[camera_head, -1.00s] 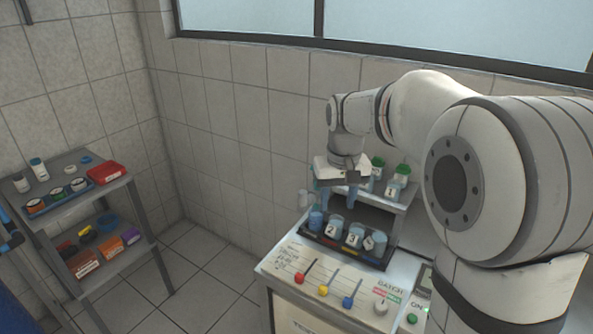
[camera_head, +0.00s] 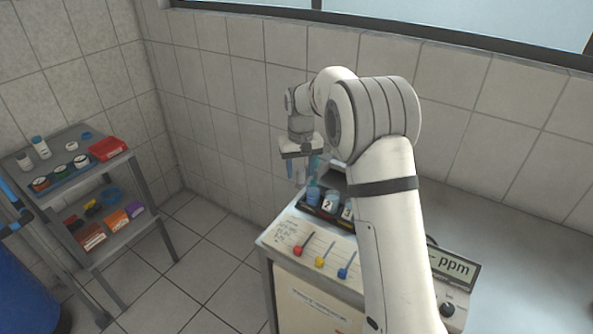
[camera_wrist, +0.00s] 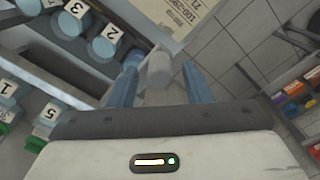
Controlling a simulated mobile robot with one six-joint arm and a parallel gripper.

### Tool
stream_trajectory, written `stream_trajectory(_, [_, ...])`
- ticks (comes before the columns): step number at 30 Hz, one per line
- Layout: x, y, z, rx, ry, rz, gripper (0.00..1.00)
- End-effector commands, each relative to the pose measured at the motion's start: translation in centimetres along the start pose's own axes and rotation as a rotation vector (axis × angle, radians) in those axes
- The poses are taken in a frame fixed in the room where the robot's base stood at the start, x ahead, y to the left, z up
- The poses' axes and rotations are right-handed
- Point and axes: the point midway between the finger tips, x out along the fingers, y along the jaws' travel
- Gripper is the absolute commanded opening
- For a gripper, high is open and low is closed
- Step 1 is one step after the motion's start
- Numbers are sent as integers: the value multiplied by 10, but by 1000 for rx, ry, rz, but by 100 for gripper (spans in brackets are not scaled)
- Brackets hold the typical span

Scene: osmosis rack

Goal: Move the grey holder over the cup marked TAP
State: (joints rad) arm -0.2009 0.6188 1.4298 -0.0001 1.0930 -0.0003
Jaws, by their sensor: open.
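A small grey-white cylindrical piece, probably the grey holder (camera_wrist: 157,68), shows between the fingers of my gripper (camera_wrist: 160,76) in the wrist view, with a gap on each side. In the head view my gripper (camera_head: 301,170) points down, open, at the left end of the cup rack, and a pale piece (camera_head: 301,174) shows between its fingers. The leftmost blue cup (camera_head: 313,195) stands in the rack; I cannot read a TAP mark on any cup. Cup 2 (camera_head: 328,205) and cup 3 (camera_head: 346,211) stand to its right.
Green-capped bottles (camera_wrist: 38,140) stand behind the cups. Red, yellow and blue slider knobs (camera_head: 320,262) are on the panel in front. My arm hides the rack's right part in the head view. A shelf (camera_head: 105,180) with bottles and boxes stands at the left.

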Motion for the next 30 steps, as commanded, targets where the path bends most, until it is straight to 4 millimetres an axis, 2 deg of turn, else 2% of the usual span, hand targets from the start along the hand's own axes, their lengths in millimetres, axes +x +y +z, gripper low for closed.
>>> stream_trajectory(5, [13, 0, 0, 0, 0, 0, 45])
stream_trajectory(13, [15, 0, 0, 0, 0, 0, 45])
stream_trajectory(30, [15, 0, 0, 0, 0, 0, 0])
